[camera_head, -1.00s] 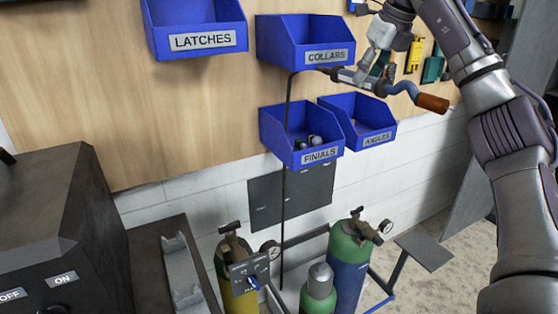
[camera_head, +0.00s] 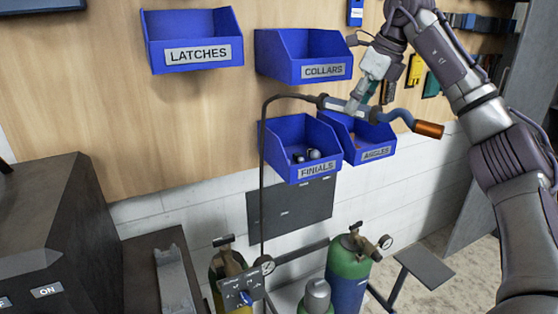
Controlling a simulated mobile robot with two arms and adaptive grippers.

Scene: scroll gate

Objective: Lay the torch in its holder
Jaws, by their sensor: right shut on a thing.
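The torch (camera_head: 401,117) has a blue bent neck and a copper-coloured tip (camera_head: 429,130) pointing right. A dark hose (camera_head: 263,170) runs from its left end and hangs down towards the gas bottles. My right gripper (camera_head: 356,103) is shut on the torch's grey body and holds it in the air, in front of the ANGLES bin. A grey metal cradle (camera_head: 172,279), which looks like the holder, lies on the dark bench at lower left. It is empty and well apart from the torch. My left gripper is out of view.
Blue bins marked LATCHES (camera_head: 193,40), COLLARS (camera_head: 304,57), FINIALS (camera_head: 299,150) and ANGLES (camera_head: 371,140) hang on the wooden wall. A dark machine (camera_head: 60,225) stands left of the cradle. Gas bottles with gauges (camera_head: 348,270) stand below, right of the bench.

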